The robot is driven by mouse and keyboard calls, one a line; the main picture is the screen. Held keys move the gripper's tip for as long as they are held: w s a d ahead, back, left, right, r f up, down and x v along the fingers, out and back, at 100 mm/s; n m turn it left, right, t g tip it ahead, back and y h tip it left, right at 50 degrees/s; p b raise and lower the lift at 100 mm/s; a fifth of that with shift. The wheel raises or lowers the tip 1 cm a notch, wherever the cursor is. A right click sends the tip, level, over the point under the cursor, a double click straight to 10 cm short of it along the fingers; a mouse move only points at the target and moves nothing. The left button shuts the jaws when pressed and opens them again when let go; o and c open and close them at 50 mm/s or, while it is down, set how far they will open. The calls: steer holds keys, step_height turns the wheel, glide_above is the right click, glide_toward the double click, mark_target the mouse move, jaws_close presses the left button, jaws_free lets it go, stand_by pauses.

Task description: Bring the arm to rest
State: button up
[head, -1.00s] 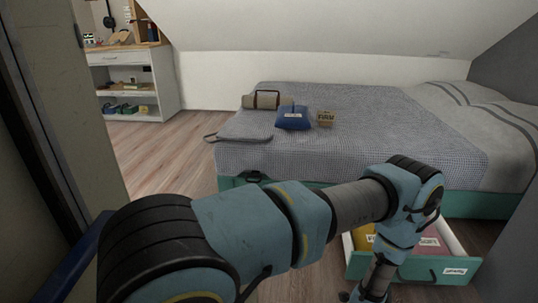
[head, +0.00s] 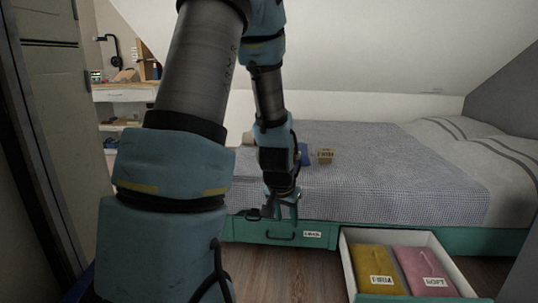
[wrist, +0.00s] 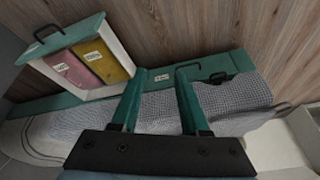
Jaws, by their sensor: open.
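My arm (head: 175,165) rises tall through the left and middle of the head view, with its forearm bent down. My gripper (head: 281,212) hangs at its end, in front of the bed's near side. In the wrist view my gripper (wrist: 160,85) shows two teal fingers spread apart with nothing between them. The bed and an open drawer lie beyond the fingers there.
The open drawer (head: 350,268) at lower right holds a yellow packet (head: 375,265) and a pink packet (head: 422,270). A shut drawer (head: 255,229) is beside it. Shelves (head: 118,95) stand at left.

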steer(key=s+a+r+n+g+y, duration=0.1)
steer(key=s+a+r+n, duration=0.15)
steer(key=s+a, duration=0.25)
steer(key=s+a+r+n+g, duration=0.1)
steer(key=s+a+r+n, duration=0.1)
steer(key=s+a+r, duration=0.3)
step_height(320, 180, up, 34)
steer(key=s+a+p, duration=0.1)
steer(key=p, duration=3.4)
steer(key=shift+s+a+g, duration=0.15)
steer(key=shift+g, duration=0.15)
